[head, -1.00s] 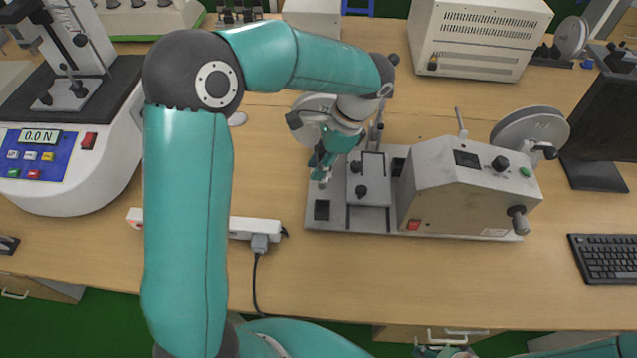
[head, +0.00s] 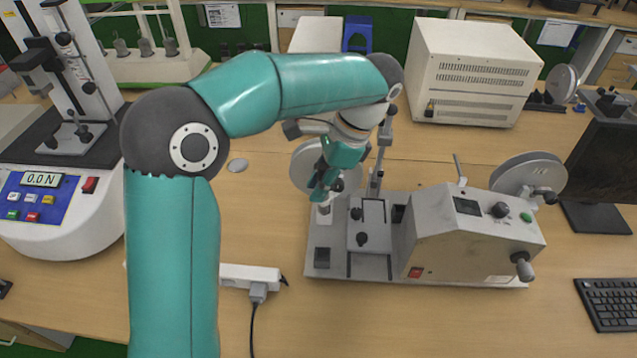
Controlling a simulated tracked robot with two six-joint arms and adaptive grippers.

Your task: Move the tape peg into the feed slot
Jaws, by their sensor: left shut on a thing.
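My left gripper (head: 324,196) points down over the left rear part of the tape machine's grey base plate (head: 375,270). It is shut on a small pale piece (head: 323,212), which looks like the tape peg. The fingers hide its top, and I cannot tell whether its lower end touches the plate. Two dark square openings show on the machine: one (head: 322,255) at the front left of the plate and one (head: 398,214) beside the housing. I cannot tell which is the feed slot. My right gripper is out of view.
The machine's grey housing (head: 450,245) stands right of the gripper, with reels (head: 530,172) behind. A force tester (head: 65,215) is at left and a power strip (head: 248,275) in front. A keyboard (head: 610,300) and monitor (head: 607,150) are at right.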

